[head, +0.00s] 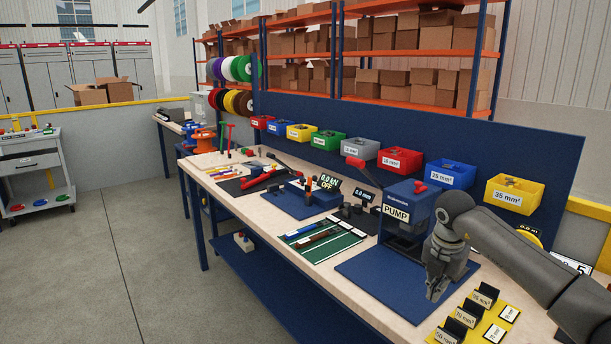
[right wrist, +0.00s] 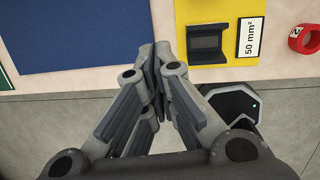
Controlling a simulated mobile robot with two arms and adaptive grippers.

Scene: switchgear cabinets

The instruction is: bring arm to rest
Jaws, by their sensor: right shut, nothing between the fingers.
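My right arm (head: 520,265) comes in from the right edge of the head view and reaches over the workbench. My right gripper (head: 434,290) points down near the bench's front edge, beside the blue pump mat and the yellow die holder. In the right wrist view the right gripper (right wrist: 158,60) has its fingers together with nothing between them. Its tips show over the strip of bench between the blue mat and the yellow holder. My left gripper is in neither view.
The blue pump (head: 403,212) stands on a blue mat (head: 375,285). The yellow holder (head: 480,320) carries black dies; its edge also shows in the wrist view (right wrist: 210,75), near a red ring (right wrist: 305,38). Coloured bins (head: 515,195) line the back panel.

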